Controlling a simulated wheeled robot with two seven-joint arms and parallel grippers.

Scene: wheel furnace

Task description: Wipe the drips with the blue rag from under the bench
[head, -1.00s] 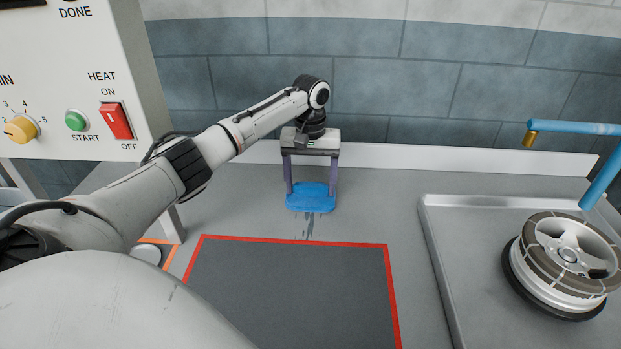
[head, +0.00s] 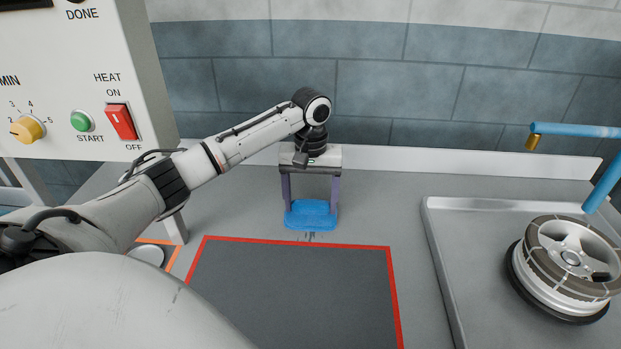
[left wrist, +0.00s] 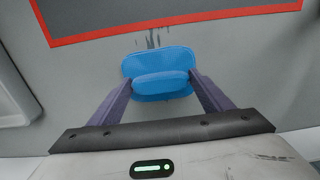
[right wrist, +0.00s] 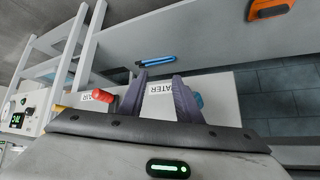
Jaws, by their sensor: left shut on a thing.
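My left gripper (head: 311,203) is shut on the blue rag (head: 311,217) and presses it low at the grey bench top. The rag also shows in the left wrist view (left wrist: 160,74), pinched as a raised ridge between the fingers. Dark drips (head: 311,237) show as short streaks between the rag and the red-edged mat. They also show in the left wrist view (left wrist: 153,40). Whatever lies under the rag is hidden. My right gripper (right wrist: 160,76) shows only in the right wrist view, with its fingers apart and nothing between them.
The dark mat (head: 295,295) lies in front of the rag. A metal tray (head: 435,255) with a wheel (head: 570,260) stands at right, below a blue pipe (head: 575,130). The control box (head: 85,110) stands at left. Red (right wrist: 103,96) and blue (right wrist: 197,100) handles are near my right gripper.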

